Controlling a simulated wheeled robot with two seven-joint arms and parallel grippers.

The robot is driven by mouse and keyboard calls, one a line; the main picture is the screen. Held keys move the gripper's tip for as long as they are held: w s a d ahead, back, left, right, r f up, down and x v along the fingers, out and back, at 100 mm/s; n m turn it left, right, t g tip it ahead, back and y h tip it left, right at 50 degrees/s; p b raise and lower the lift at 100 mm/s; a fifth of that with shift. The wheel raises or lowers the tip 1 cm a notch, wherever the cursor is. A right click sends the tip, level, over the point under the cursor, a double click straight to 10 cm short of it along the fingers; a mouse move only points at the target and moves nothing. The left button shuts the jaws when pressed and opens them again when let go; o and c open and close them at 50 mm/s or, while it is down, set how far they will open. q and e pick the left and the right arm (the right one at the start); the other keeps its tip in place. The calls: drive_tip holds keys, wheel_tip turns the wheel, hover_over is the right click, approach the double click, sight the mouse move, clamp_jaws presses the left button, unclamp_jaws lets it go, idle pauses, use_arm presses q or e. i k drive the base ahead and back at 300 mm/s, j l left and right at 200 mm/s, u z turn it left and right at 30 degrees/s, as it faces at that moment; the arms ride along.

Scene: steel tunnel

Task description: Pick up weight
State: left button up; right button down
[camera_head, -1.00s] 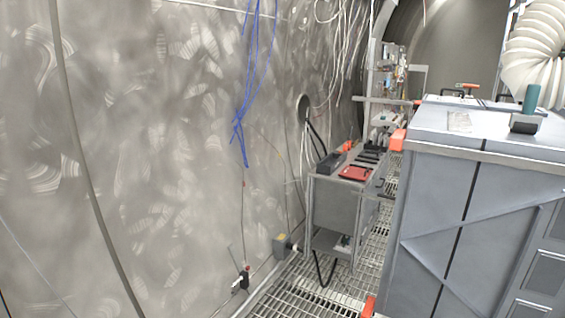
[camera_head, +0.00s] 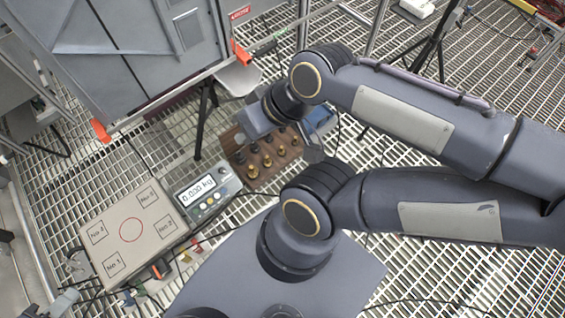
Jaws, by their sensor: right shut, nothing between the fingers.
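Several brass weights (camera_head: 267,160) stand in rows in a brown wooden block (camera_head: 240,170) on the floor grating, in the middle of the head view. My right gripper (camera_head: 254,120) hangs over the far edge of the block, above the weights. It is shut and empty, and its fingertips are hard to make out. My right wrist hides part of the block's far side. A scale (camera_head: 156,236) lies left of the block. Its plate has a red circle and numbered labels. Its display (camera_head: 197,189) reads about 0.000 kg. My left gripper does not show.
A grey cabinet (camera_head: 125,50) with orange corners stands behind the scale. A dark tripod leg (camera_head: 205,118) stands between the cabinet and the block. A blue object (camera_head: 321,120) lies right of the block. Cables cross the grating.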

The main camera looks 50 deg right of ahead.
sight(252, 172)
drive_tip(key=z, duration=1.2)
drive_tip(key=i+l+u, duration=0.15)
drive_tip(key=u, duration=0.3)
drive_tip(key=i+l+u, duration=0.2)
drive_tip(key=u, duration=0.25)
drive_tip(key=i+l+u, duration=0.1)
drive_tip(key=l+u, duration=0.2)
drive_tip(key=u, duration=0.15)
